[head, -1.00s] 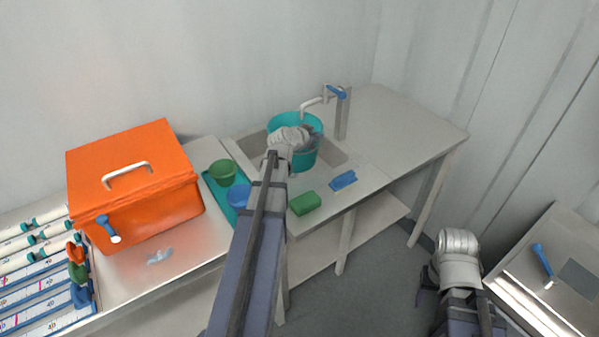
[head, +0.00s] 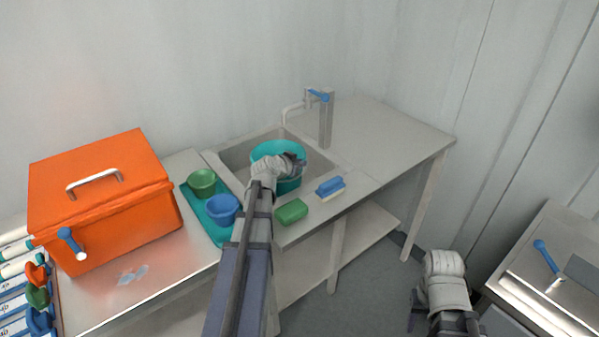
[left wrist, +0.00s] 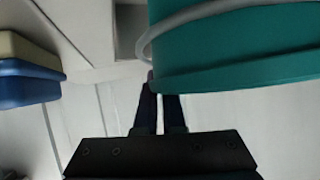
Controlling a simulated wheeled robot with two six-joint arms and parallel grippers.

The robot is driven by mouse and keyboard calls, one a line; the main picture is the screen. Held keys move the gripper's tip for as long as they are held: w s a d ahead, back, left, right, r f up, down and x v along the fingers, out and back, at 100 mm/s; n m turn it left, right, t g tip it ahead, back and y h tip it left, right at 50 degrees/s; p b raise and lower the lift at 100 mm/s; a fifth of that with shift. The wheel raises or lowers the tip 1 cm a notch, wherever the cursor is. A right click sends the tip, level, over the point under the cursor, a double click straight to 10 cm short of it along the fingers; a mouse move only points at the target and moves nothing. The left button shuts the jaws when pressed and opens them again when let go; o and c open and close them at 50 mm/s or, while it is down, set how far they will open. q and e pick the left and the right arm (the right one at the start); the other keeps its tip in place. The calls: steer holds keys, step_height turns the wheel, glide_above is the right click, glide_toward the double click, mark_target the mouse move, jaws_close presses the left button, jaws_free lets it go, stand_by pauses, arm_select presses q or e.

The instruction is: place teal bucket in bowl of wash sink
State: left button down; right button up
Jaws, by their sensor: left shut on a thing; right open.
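The teal bucket (head: 264,151) is upright over the bowl of the wash sink (head: 232,157), partly behind my left gripper (head: 291,161). My left gripper is shut on the bucket at its near side. In the left wrist view the bucket (left wrist: 240,65) fills the upper right, with a pale grey handle across it, and the fingers (left wrist: 160,100) meet its lower edge in the picture. Whether the bucket's base touches the bowl floor is hidden. My right gripper (head: 443,265) is open and empty, low at the right, away from the sink.
A tap (head: 325,118) with a blue lever stands behind the sink. Left are a teal tray (head: 217,230) with green and blue cups, and an orange box (head: 100,200).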

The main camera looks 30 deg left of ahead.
arm_select(q)
steer(key=shift+f, duration=0.65)
arm_select(e)
steer(key=shift+f, duration=0.7)
arm_select(q)
steer(key=shift+f+b, duration=0.65)
steer(key=shift+b, duration=0.2)
steer(key=c, duration=1)
jaws_free()
arm_select(e)
steer(key=shift+f, duration=0.6)
arm_select(q)
steer(key=shift+r+p, duration=0.65)
steer(key=shift+p, duration=0.05)
steer(key=p+v, duration=0.5)
steer(key=v, duration=0.6)
steer(key=shift+w, duration=0.1)
steer(key=shift+s+r+p, duration=0.25)
steer(key=shift+s+p, duration=0.05)
steer(key=shift+s, duration=0.25)
arm_select(e)
step_height(320, 180, up, 7)
